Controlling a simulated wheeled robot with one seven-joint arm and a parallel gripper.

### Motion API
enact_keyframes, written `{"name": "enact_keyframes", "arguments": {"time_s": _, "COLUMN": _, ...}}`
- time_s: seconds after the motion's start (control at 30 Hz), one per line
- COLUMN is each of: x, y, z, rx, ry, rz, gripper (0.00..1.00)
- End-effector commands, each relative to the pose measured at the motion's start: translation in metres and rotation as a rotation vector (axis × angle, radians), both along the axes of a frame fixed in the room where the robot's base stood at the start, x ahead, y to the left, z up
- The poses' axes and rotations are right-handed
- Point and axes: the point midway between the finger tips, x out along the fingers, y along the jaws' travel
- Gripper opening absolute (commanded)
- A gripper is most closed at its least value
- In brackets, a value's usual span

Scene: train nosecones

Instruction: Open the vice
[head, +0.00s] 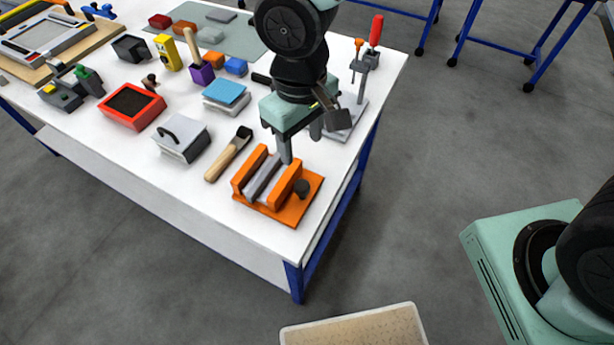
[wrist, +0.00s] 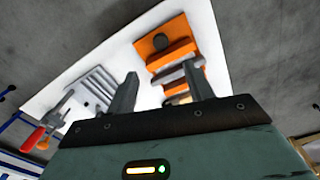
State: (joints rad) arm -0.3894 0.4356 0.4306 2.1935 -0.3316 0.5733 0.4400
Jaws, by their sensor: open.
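The orange vice (head: 285,190) sits near the front right corner of the white table. It has orange blocks with grey jaw bars between them, and I cannot tell how wide the gap is.
A wooden-handled brush (head: 229,155) lies left of the vice. A grey stand with a red-handled tool (head: 374,35) stands behind my gripper. A grey-white box with a handle (head: 182,139) and a red tray (head: 131,106) are farther left. The table's front right corner is clear.

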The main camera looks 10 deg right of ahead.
Motion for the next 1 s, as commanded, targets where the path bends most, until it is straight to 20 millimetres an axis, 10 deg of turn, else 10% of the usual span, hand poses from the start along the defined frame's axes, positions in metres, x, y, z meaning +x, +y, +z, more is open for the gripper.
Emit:
{"name": "enact_keyframes", "arguments": {"time_s": 0.5, "x": -0.001, "y": 0.000, "z": -0.104, "rx": -0.002, "ry": 0.002, "rz": 0.003, "gripper": 0.52}}
{"name": "enact_keyframes", "arguments": {"time_s": 1.0, "x": 0.000, "y": 0.000, "z": -0.128, "rx": 0.001, "ry": -0.001, "rz": 0.000, "gripper": 0.52}}
